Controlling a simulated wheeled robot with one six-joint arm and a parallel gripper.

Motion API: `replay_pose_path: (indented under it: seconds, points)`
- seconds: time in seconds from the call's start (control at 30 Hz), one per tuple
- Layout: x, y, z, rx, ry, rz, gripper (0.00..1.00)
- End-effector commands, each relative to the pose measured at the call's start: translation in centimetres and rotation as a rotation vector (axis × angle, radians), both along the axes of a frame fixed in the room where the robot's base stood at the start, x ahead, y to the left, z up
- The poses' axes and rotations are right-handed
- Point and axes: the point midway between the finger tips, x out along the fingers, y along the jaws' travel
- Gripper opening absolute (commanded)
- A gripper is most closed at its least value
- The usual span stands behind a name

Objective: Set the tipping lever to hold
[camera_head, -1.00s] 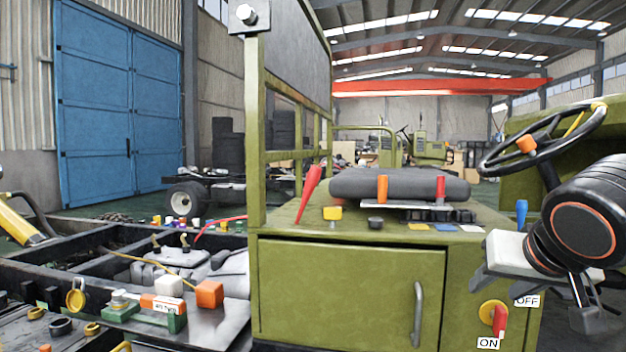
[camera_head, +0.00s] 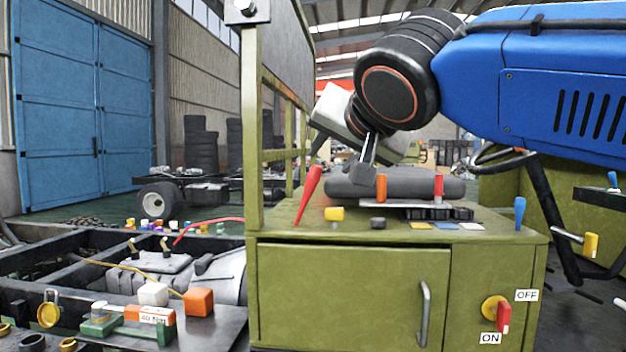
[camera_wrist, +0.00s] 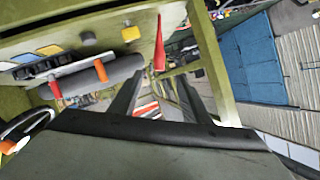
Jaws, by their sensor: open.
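I cannot tell from any label which handle is the tipping lever. An orange lever (camera_head: 381,188) and a red lever (camera_head: 438,188) stand upright at a pale plate on the green console (camera_head: 345,270). Yellow, blue and white patches (camera_head: 446,226) lie in front of them. A larger red tapered handle (camera_head: 309,192) leans at the console's left, and a short blue handle (camera_head: 520,212) stands at its right. My gripper (camera_head: 366,152) is above the console, near the seat cushion. In the wrist view, my open, empty fingers (camera_wrist: 160,88) are apart from the orange lever (camera_wrist: 101,71) and red handle (camera_wrist: 160,44).
A green post (camera_head: 252,130) rises at the console's left. A yellow knob (camera_head: 334,214) and a dark knob (camera_head: 378,223) sit at the front. A red ON/OFF switch (camera_head: 503,317) is on the front panel. Loose parts and an orange cube (camera_head: 198,301) lie at lower left.

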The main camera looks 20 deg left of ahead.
Motion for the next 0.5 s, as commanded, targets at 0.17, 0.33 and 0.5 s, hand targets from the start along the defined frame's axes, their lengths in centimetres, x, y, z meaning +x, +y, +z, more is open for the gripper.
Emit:
replay_pose_path:
  seconds: [0.17,0.33,0.5]
  points:
    - [2.0,1.2,-1.0,-0.004,0.001,-0.003,0.43]
    - [4.3,2.7,-2.0,-0.003,0.002,-0.004,0.43]
    - [6.7,4.3,-3.0,-0.004,0.001,-0.003,0.43]
